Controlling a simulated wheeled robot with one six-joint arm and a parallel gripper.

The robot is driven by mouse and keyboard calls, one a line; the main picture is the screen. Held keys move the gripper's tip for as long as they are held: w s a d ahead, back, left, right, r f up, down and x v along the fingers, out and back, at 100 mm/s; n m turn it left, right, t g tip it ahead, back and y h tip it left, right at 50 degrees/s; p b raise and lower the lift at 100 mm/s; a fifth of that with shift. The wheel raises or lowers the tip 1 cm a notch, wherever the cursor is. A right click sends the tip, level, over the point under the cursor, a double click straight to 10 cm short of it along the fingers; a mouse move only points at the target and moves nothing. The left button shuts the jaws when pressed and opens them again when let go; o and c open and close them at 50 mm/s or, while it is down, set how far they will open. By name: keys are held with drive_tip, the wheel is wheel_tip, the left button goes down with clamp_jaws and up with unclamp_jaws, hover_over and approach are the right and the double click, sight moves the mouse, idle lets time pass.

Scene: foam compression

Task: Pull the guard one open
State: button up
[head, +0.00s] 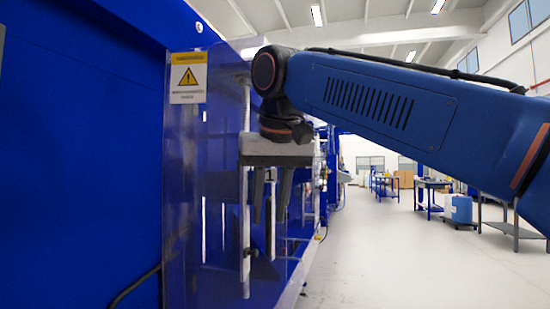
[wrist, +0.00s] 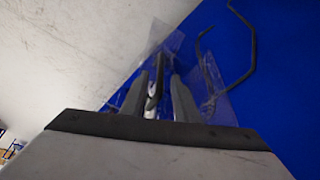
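The guard (head: 185,200) is a clear panel with a yellow and white warning sign (head: 188,78) at its upper left, standing against the blue machine. A slim grey upright handle (head: 270,228) is at the panel's right side. My gripper (head: 269,222) points down with its fingers apart, one on each side of the handle. In the wrist view, the handle (wrist: 155,88) shows between the two fingers of my gripper (wrist: 157,95), with small gaps that suggest it is not clamped. The handle's upper end is partly hidden by my gripper.
The blue machine wall (head: 80,150) fills the left side. A thin upright metal rod (head: 246,110) runs along the panel. A black cable (head: 135,287) hangs at lower left. The pale floor (head: 385,260) to the right is clear, with blue carts (head: 432,195) farther back.

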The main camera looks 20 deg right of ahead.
drive_tip(key=v, duration=1.5)
drive_tip(key=shift+w, duration=0.1)
drive_tip(key=d+f, duration=0.3)
drive_tip(key=f, duration=0.9)
drive_tip(key=d+f, duration=0.3)
drive_tip(key=f, duration=1)
drive_tip(key=s+d+f, duration=0.1)
drive_tip(key=s+f, duration=0.2)
drive_tip(key=f, duration=0.7)
drive_tip(key=s+d+f, duration=0.2)
drive_tip(key=f, duration=0.8)
drive_tip(key=s+d+f, duration=0.1)
drive_tip(key=s+f, duration=0.2)
drive_tip(key=f, duration=0.7)
drive_tip(key=shift+s+d+f+n, duration=0.3)
drive_tip(key=shift+d, duration=0.05)
